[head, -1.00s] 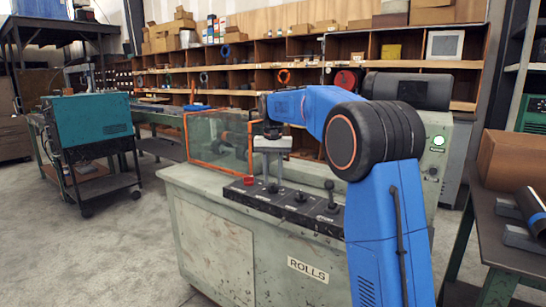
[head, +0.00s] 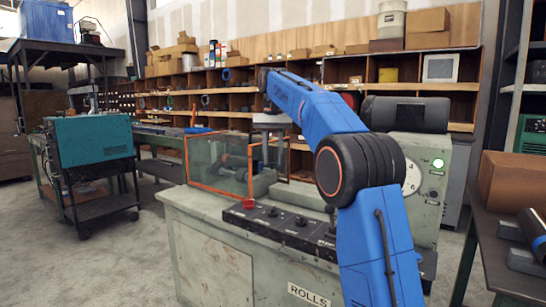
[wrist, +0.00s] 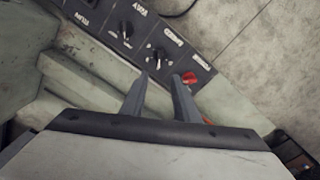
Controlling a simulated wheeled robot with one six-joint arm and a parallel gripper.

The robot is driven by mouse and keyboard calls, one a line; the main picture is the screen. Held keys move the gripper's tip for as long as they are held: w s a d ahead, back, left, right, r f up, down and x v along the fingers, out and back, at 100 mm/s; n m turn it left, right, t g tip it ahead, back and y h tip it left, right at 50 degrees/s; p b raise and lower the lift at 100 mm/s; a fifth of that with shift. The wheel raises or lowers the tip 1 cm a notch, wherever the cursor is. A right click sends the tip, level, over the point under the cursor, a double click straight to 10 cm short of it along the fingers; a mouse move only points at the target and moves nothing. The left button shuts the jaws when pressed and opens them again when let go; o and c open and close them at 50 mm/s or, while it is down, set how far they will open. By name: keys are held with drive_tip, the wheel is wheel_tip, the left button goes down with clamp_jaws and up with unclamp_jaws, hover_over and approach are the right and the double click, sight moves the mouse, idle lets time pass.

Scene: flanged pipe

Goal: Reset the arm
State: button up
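My gripper (head: 266,166) hangs pointing down from the blue arm, above the green-grey rolls machine (head: 215,245). It also shows in the wrist view (wrist: 160,78), where its two fingers stand apart with nothing held between them. Below the fingers lies the machine's black control panel (head: 283,227), with several dark knobs and a red button (head: 249,203). In the wrist view the red button (wrist: 189,79) appears just beside the right fingertip; the gripper is well above it.
A clear guard with an orange frame (head: 187,163) stands on the machine's left. A bench with a cardboard box (head: 514,181) stands far right, a teal cabinet (head: 92,150) at left. Floor between is bare.

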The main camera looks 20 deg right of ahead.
drive_tip(key=shift+s+r, duration=0.15)
drive_tip(key=shift+r, duration=0.05)
idle(0.4)
drive_tip(key=s+f+n+t, duration=0.1)
drive_tip(key=s+f, duration=0.3)
drive_tip(key=s, duration=0.9)
drive_tip(key=s+f+n+t, duration=0.2)
drive_tip(key=s+f, duration=0.1)
drive_tip(key=s, duration=0.9)
drive_tip(key=s+f+n+t, duration=0.1)
drive_tip(key=s+f, duration=2.1)
drive_tip(key=shift+a+n+t, duration=0.3)
drive_tip(key=shift+n+t, duration=0.1)
